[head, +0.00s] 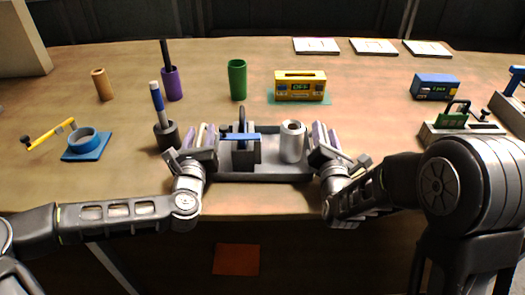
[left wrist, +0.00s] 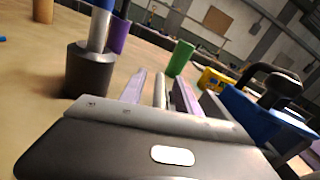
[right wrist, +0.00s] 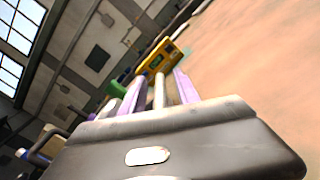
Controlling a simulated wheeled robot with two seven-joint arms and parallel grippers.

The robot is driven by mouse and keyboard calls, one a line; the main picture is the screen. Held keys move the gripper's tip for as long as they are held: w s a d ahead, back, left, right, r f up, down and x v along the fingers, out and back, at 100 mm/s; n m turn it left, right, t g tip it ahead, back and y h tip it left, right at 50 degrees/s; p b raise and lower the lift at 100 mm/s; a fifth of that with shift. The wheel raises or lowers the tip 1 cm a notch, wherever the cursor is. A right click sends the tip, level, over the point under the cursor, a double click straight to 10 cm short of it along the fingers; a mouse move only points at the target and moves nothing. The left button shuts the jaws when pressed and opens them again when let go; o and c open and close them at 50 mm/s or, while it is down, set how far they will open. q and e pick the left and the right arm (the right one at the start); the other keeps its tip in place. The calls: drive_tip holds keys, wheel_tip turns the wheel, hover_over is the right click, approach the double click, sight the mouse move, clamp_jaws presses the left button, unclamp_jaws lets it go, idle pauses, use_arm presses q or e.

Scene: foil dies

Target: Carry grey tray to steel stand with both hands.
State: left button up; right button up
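The grey tray (head: 265,176) lies on the wooden table near its front edge. It carries a grey press-like device with a blue bar (head: 243,150) and a steel cylinder (head: 292,143). My left gripper (head: 205,136) is at the tray's left end and my right gripper (head: 325,136) at its right end. In the right wrist view the fingers (right wrist: 160,90) stand either side of a pale rod, with gaps. I cannot identify a steel stand.
A dark holder with a blue-and-white tool (head: 167,134) stands close left of my left gripper. Behind are purple (head: 172,84) and green (head: 237,80) cups and a yellow box (head: 300,86). At right are a blue box (head: 435,87) and a green-handled clamp (head: 455,122).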

use_arm(q)
clamp_jaws()
use_arm(e)
clamp_jaws()
use_arm(q)
drive_tip(key=shift+a+f, duration=0.1)
drive_tip(key=shift+a, duration=0.15)
use_arm(e)
drive_tip(key=shift+d+f, duration=0.1)
drive_tip(key=shift+d, duration=0.1)
idle(0.5)
use_arm(q)
drive_tip(key=shift+w+r, duration=0.1)
drive_tip(key=shift+r, duration=0.15)
use_arm(e)
drive_tip(key=shift+r, duration=0.25)
